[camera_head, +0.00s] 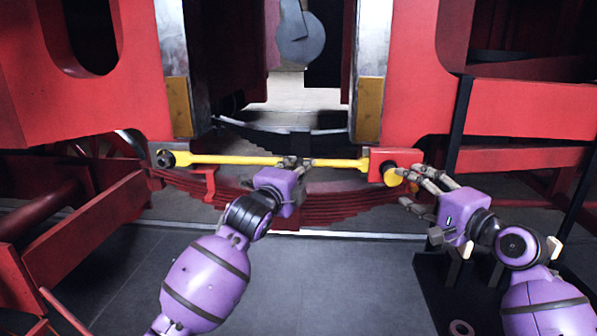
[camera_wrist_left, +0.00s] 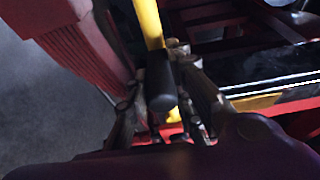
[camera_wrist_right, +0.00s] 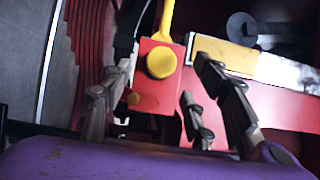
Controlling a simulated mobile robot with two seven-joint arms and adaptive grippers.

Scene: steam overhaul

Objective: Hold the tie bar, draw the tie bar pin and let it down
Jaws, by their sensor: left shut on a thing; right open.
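The yellow tie bar (camera_head: 235,160) runs level across the gap between the red frame parts. It also shows in the left wrist view (camera_wrist_left: 149,22). My left gripper (camera_head: 294,163) is shut on the bar right of its middle. The tie bar pin, with a round yellow head (camera_head: 393,176), sits in the red bracket (camera_head: 408,157) at the bar's right end. The pin head faces my right wrist camera (camera_wrist_right: 160,62). My right gripper (camera_head: 418,188) is open just right of the pin head, its fingers apart around the bracket area and not closed on anything.
A dark bolt (camera_head: 166,158) holds the bar's left end. A red leaf spring (camera_head: 325,205) lies behind and below the bar. A dark stand (camera_head: 440,285) with a ring (camera_head: 461,327) is at lower right. The grey floor (camera_head: 320,280) between my arms is clear.

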